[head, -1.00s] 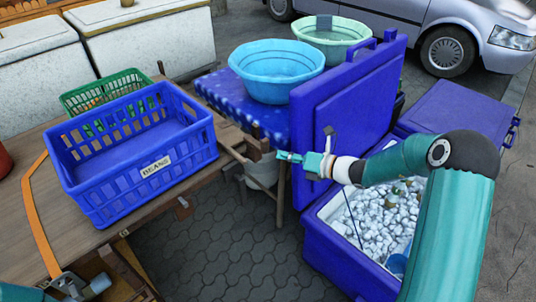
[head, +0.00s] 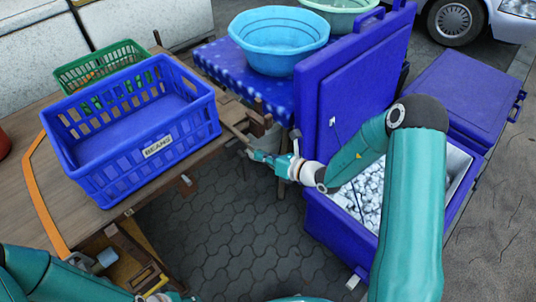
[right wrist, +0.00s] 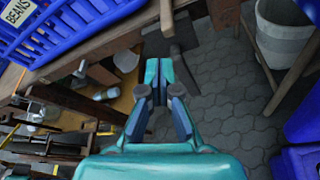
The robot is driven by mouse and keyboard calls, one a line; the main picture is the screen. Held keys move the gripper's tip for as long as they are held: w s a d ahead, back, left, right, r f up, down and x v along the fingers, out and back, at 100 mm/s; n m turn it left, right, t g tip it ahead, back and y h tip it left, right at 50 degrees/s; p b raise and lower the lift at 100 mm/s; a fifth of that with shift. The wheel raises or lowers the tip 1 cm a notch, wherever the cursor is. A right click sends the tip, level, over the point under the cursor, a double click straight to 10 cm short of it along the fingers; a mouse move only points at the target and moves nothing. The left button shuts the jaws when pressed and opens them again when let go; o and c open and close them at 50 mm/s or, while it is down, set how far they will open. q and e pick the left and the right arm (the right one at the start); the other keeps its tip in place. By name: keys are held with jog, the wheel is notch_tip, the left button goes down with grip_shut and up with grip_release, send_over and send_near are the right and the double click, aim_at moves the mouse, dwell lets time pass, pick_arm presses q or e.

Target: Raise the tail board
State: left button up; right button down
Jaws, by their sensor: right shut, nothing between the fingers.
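My right gripper (head: 256,156) is shut and empty, in the air just off the right edge of the wooden bed (head: 200,160). In the right wrist view its fingertips (right wrist: 158,72) are together, below a wooden upright (right wrist: 166,18) with a dark flat piece (right wrist: 183,36) beside it. I cannot tell whether they touch it. A small wooden block (head: 187,184) hangs under the bed's edge. I cannot make out the tail board as a separate part with certainty. My left arm (head: 30,272) enters at the bottom left; its fingers are not visible.
A blue crate labelled BEANS (head: 135,150) and a green crate (head: 100,65) stand on the bed. Right of the gap are a blue basin (head: 278,35) and an open blue cooler (head: 340,235) of ice. A white bucket (right wrist: 283,30) stands beyond the gripper. The paving below is clear.

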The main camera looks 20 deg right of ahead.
pick_arm(q)
jog(key=shift+r+p, duration=0.9)
jog(key=shift+r, duration=0.05)
pick_arm(e)
jog(key=w, duration=0.1)
jog(key=w+r, duration=0.1)
jog(key=w, duration=0.1)
jog(key=w+r, duration=0.1)
jog(key=w, duration=0.1)
jog(key=shift+w+a+r, duration=0.1)
jog(key=shift+w+a, duration=0.1)
jog(key=shift+a, duration=0.15)
pick_arm(q)
jog(key=shift+a, duration=0.1)
pick_arm(e)
jog(key=shift+d, duration=0.1)
